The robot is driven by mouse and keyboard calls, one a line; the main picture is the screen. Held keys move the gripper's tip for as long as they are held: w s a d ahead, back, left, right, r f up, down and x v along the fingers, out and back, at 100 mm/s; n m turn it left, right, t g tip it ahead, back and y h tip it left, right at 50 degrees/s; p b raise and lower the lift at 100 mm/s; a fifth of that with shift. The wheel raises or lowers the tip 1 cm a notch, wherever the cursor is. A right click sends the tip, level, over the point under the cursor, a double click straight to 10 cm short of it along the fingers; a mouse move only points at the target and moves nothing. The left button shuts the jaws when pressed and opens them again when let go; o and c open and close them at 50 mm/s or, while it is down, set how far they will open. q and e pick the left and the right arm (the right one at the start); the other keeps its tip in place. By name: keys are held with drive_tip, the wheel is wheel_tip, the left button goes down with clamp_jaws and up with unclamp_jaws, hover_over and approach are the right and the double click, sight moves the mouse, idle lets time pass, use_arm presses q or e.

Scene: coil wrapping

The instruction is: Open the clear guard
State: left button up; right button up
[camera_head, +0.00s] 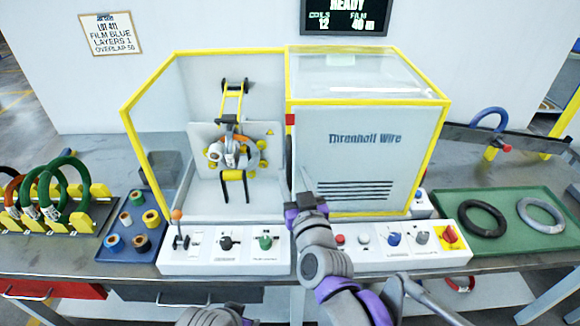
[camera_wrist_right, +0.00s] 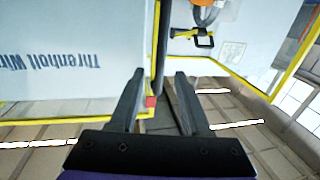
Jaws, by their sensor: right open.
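The clear guard (camera_head: 147,150) is a yellow-edged transparent panel around the left bay of the wrapping machine. The pictures do not clearly show whether it covers the bay's front. A dark upright bar (camera_head: 289,158) stands at the bay's right edge, with a red block beside it. My right gripper (camera_head: 306,190) is in front of this edge, its fingertips partly hidden by my wrist. In the right wrist view the gripper (camera_wrist_right: 160,85) is open, with the dark bar (camera_wrist_right: 161,45) seen between its fingers; contact cannot be told.
The winding head (camera_head: 232,152) sits inside the bay. The labelled cabinet (camera_head: 365,150) is right of it. Control panels (camera_head: 220,262) with knobs and a lever run along the front. A blue tray (camera_head: 112,250) of rolls, green coils (camera_head: 70,185) and a green tray (camera_head: 500,245) flank the machine.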

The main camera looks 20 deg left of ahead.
drive_tip(key=v, duration=0.6)
drive_tip(key=shift+w, duration=0.1)
drive_tip(key=s+d+f+m+g+h+p, duration=0.1)
drive_tip(key=s+d+f+g+h, duration=0.1)
drive_tip(key=s+d+f, duration=0.3)
drive_tip(key=s+d+f+m+g+h+p, duration=0.2)
drive_tip(key=s+d+f+g, duration=0.3)
drive_tip(key=d, duration=0.8)
drive_tip(key=s+d+f+m+g+h+p, duration=0.1)
drive_tip(key=s+d+f+m+g+h, duration=0.1)
drive_tip(key=s+d+f, duration=0.5)
drive_tip(key=shift+s+d+f+g+h, duration=0.15)
drive_tip(key=shift+s+d+g+h, duration=0.1)
drive_tip(key=shift+d+g+h, duration=0.75)
